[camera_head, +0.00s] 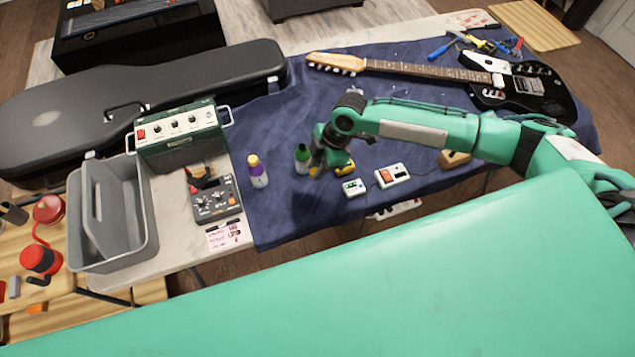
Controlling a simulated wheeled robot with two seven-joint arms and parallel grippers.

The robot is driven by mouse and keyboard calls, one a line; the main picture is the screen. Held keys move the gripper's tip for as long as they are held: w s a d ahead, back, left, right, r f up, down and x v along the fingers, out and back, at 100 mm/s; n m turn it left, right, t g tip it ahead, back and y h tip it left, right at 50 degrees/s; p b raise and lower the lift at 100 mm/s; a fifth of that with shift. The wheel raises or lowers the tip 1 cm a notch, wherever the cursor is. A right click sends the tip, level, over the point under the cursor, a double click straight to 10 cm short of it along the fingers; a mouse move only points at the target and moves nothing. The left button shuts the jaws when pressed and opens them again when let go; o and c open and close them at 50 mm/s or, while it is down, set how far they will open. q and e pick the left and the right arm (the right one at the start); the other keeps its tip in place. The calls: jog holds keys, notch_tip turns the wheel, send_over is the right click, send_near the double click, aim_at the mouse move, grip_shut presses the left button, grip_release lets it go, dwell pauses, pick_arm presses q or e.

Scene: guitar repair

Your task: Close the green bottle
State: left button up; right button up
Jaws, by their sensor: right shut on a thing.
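The green bottle (302,158) stands upright on the blue cloth near the middle of the table, with a dark top; whether a cap sits on it is too small to tell. My right gripper (317,168) points down just to the right of the bottle, close beside it. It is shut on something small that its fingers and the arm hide. My left gripper is not in view.
A bottle with a yellow top (257,172) stands left of the green one. Small pedals (392,176) lie right of the gripper. An electric guitar (430,69) lies behind. A green amplifier (180,138) and a grey tote (146,210) stand at left.

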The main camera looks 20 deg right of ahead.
notch_tip(320, 180, up, 7)
jog(key=shift+r+b, duration=0.2)
jog(key=shift+b, duration=0.35)
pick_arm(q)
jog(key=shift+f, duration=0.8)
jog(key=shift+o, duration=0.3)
